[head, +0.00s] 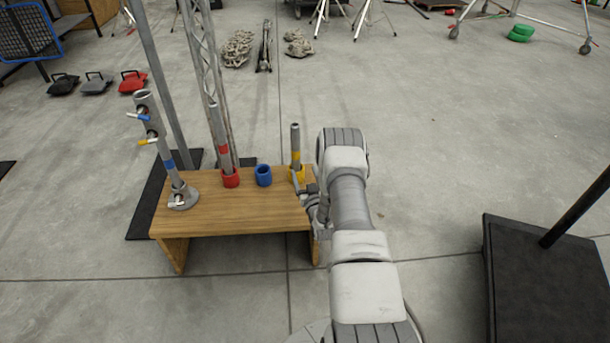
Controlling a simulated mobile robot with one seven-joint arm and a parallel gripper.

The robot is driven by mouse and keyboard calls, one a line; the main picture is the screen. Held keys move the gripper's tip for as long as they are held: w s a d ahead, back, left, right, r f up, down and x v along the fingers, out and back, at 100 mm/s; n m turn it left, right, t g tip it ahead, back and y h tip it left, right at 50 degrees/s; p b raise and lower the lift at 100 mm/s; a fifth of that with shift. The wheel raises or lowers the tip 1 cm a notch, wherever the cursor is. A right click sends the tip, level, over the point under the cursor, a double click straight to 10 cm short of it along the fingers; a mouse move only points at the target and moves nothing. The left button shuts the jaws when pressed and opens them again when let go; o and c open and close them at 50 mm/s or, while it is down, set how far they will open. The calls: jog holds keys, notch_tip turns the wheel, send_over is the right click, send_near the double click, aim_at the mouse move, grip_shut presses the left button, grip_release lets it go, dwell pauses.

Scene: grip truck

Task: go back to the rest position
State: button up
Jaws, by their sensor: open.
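My arm reaches forward over the right end of a low wooden bench (235,212). My gripper (307,197) is open at the bench's right end, close beside the yellow cup (296,177). A grey tube with a yellow band (295,140) stands upright in that cup. I cannot tell whether the gripper touches the cup. The blue cup (264,176) to its left looks empty. A grey tube with a red band (221,140) stands in the red cup (230,178). At the bench's left end, a blue-banded tube (168,160) leans in a grey metal base (182,198).
A metal truss and pole rise behind the bench from a black plate (140,222). A black platform (540,275) with a post stands at the right. The floor between my arm and the platform is clear.

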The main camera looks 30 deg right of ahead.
dwell(0.3)
jog(key=w+a+r+n+g+y, duration=0.1)
jog(key=w+a+r, duration=0.15)
jog(key=r, duration=0.55)
jog(key=w+a+r+g, duration=0.1)
jog(key=a+r+g, duration=0.15)
jog(key=r, duration=0.65)
jog(key=w+a+r+n+g+y, duration=0.1)
jog(key=a+r, duration=0.2)
jog(key=r, duration=0.5)
jog(key=s+a+r+g+y, duration=0.1)
jog(key=s+a+r, duration=0.35)
jog(key=s, duration=0.25)
jog(key=s+a+r+g, duration=0.2)
jog(key=s+a+r, duration=0.2)
jog(key=s+r, duration=0.2)
jog(key=s+a+r+g+y, duration=0.1)
jog(key=s+a+r, duration=0.35)
jog(key=s, duration=0.25)
jog(key=s+a+n+g+y, duration=0.1)
jog(key=s+a+g, duration=0.1)
jog(key=s, duration=0.8)
jog(key=s+a+g, duration=0.1)
jog(key=s+a, duration=0.2)
jog(key=s, duration=0.8)
notch_tip(320, 180, up, 28)
jog(key=p, duration=2.8)
jog(key=shift+d+r+p, duration=0.2)
jog(key=shift+p, duration=0.1)
